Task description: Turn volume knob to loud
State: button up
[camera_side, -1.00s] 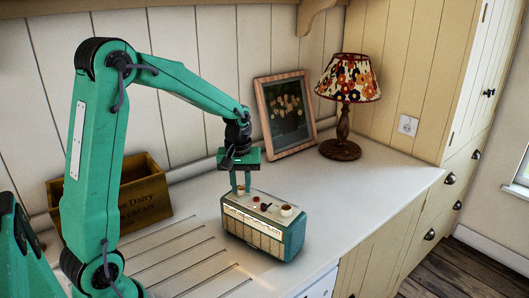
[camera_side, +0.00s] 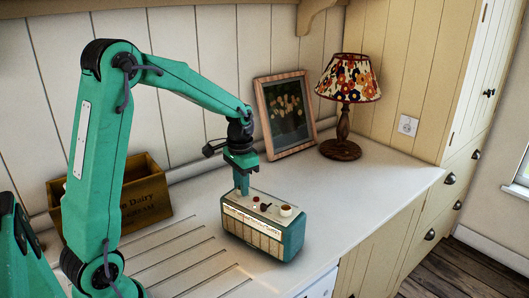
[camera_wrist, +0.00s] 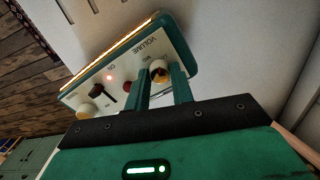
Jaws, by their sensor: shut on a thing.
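A teal radio with a cream top stands on the white counter in the side view (camera_side: 285,243). It fills the upper left of the wrist view, where the word VOLUME is printed beside a round cream-and-brown knob, the volume knob (camera_wrist: 158,72). My gripper (camera_wrist: 166,74) points down over the radio's left end and is shut on the volume knob, one finger on each side. In the side view my gripper (camera_side: 242,190) hides this knob. Where the knob's mark points cannot be read.
Also on the radio's top are a black switch (camera_wrist: 103,90), a red button (camera_wrist: 128,87) and another cream knob (camera_wrist: 88,112). A wooden crate (camera_side: 145,215), a picture frame (camera_side: 268,122) and a flowered lamp (camera_side: 341,148) stand behind. The counter around the radio is clear.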

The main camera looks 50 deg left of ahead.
jog(key=m, duration=0.5)
jog(key=shift+d+m, duration=0.1)
jog(key=shift+m, duration=0.2)
dwell(0.4)
jog(key=o, duration=1)
jog(key=shift+r, duration=0.1)
jog(key=shift+w+r, duration=0.2)
jog(key=shift+r, duration=3.55)
jog(key=shift+s+r, duration=0.1)
